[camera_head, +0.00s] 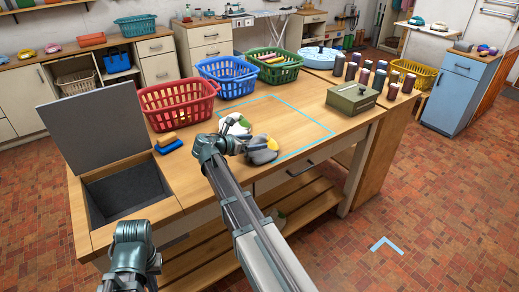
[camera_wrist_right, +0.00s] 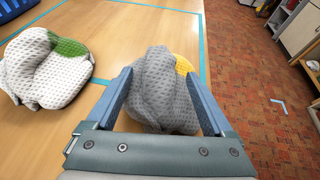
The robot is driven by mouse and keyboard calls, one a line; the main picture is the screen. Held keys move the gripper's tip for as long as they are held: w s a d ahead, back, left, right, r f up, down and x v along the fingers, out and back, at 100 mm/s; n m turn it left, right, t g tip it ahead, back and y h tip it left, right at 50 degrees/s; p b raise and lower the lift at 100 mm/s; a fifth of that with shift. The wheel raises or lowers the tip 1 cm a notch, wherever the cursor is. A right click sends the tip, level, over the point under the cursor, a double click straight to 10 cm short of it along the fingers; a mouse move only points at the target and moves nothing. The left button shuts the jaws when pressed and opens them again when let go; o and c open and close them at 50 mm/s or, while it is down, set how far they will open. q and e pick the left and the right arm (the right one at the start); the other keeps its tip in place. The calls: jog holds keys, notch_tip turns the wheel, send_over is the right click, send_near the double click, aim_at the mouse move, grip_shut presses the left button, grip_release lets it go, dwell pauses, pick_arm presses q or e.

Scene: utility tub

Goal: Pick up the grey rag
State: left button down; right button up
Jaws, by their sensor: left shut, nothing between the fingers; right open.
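A crumpled grey rag with a yellow patch (camera_wrist_right: 160,92) lies on the wooden worktop in the right wrist view. It also shows in the head view (camera_head: 263,153). My right gripper (camera_wrist_right: 157,78) is open, with its two fingers on either side of this rag. I cannot tell whether they touch it. In the head view, my right gripper (camera_head: 232,145) is beside the rag and hides part of it. A paler grey-white rag with a green patch (camera_wrist_right: 42,70) lies to the left, also in the head view (camera_head: 236,125). My left gripper (camera_head: 132,258) is shut and empty at lower left.
A blue tape outline (camera_head: 300,112) marks the worktop. Red (camera_head: 178,105), blue (camera_head: 228,78) and green (camera_head: 274,68) baskets stand behind. A green metal box (camera_head: 352,98) and several spools are at right. An open lidded tub (camera_head: 125,190) and a blue-yellow sponge (camera_head: 168,145) are left.

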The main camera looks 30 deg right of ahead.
aim_at(259, 140)
jog(key=b+x, duration=0.1)
jog(key=x, duration=0.2)
jog(key=shift+d, duration=0.1)
jog(key=shift+r, duration=0.1)
grip_shut()
